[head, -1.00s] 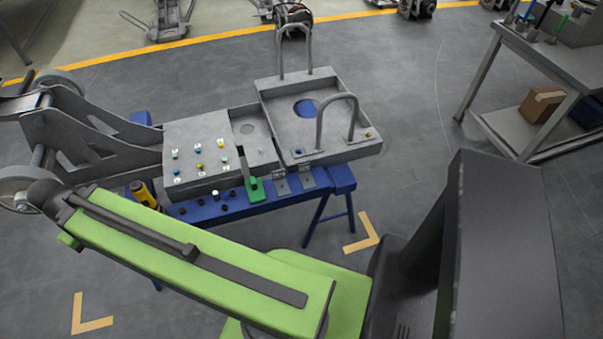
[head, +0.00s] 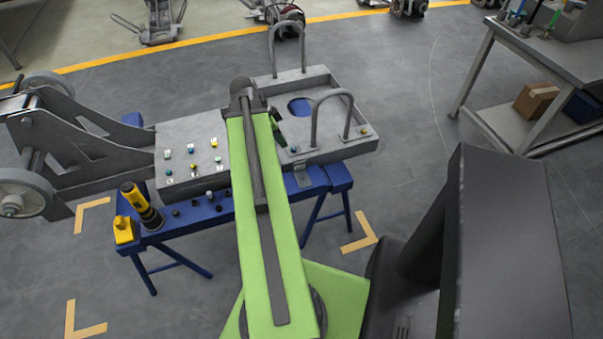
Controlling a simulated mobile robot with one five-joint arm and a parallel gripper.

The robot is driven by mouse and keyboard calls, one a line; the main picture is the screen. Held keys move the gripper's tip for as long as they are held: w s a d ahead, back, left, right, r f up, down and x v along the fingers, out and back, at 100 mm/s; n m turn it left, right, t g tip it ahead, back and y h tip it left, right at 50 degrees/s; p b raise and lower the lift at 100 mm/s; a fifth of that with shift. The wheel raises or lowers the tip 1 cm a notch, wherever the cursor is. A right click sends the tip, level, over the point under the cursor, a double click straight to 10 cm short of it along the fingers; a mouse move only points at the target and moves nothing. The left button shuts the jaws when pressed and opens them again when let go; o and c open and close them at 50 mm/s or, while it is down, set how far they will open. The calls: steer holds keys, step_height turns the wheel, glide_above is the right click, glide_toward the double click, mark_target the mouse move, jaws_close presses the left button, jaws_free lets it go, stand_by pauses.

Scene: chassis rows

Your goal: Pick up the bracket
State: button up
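A small grey bracket (head: 302,177) hangs at the front edge of the blue bench (head: 320,178), below the grey chassis tray. A second similar bracket seen earlier beside it is now hidden behind my green arm. My arm reaches up the middle of the picture, over the chassis. A small dark green part (head: 277,128) shows just right of the arm's far end; I cannot tell what it belongs to. My gripper's fingers are not visible.
The grey chassis (head: 185,135) lies on the bench, with coloured fittings on its left panel and two upright hoops on its right tray. A yellow-black tool (head: 141,204) and a yellow block (head: 125,230) are at the bench's left end. A workbench (head: 545,60) stands at right.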

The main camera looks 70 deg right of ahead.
mark_target(298, 162)
steer(key=b+x, duration=1.5)
steer(key=x, duration=0.2)
steer(key=shift+w+d+f+b, duration=0.1)
steer(key=shift+w+f+b, duration=0.05)
steer(key=shift+f+b, duration=0.2)
steer(key=shift+r, duration=0.25)
jaws_close()
stand_by(0.5)
